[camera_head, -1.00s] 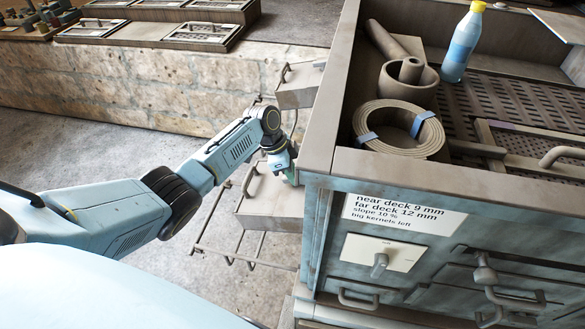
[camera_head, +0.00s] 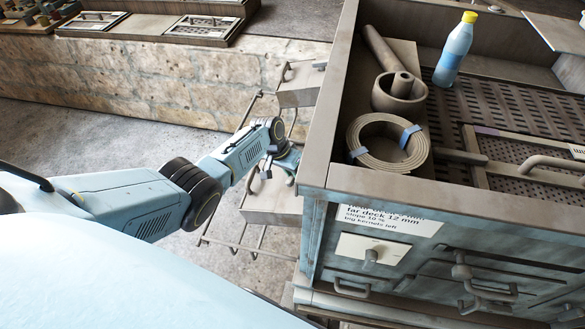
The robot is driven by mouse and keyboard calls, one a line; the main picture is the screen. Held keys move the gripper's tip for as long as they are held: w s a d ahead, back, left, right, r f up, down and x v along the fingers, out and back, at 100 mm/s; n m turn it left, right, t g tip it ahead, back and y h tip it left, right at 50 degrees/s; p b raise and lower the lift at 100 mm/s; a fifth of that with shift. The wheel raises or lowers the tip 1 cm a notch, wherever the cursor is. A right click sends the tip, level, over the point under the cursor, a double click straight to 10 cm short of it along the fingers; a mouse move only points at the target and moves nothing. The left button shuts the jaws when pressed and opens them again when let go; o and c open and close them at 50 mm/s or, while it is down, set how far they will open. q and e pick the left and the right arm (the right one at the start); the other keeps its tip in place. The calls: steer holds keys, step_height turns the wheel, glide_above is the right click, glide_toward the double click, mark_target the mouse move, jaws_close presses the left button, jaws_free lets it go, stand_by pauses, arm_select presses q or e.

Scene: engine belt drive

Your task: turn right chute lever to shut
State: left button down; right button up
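My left gripper (camera_head: 289,160) is at the end of the blue arm that comes in from the left. It is at the left side of the blue machine (camera_head: 312,235), between the upper chute box (camera_head: 297,92) and the lower chute box (camera_head: 275,205). Its fingertips are small and partly hidden by the machine's edge, so I cannot tell if they are open or touching anything. A bent handle (camera_head: 287,72) shows on the upper box. I cannot make out which part is the right chute lever. My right gripper is not in view.
A white plate with a knob (camera_head: 370,257) and several handles are on the machine's front. On top are a coiled belt (camera_head: 388,143), a cup-like part (camera_head: 399,95) and a blue bottle with a yellow cap (camera_head: 455,48). A metal rail frame surrounds the chutes.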

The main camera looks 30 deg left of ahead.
arm_select(q)
steer(key=shift+n+p, duration=0.75)
steer(key=shift+n, duration=1.55)
steer(key=c, duration=1.3)
jaws_free()
steer(key=p+v, duration=0.2)
steer(key=v, duration=0.2)
steer(key=p+v, duration=0.2)
steer(key=v, duration=0.3)
steer(key=p+v, duration=0.2)
steer(key=v, duration=0.2)
steer(key=shift+s+d+r, duration=0.1)
steer(key=shift+d+r, duration=0.15)
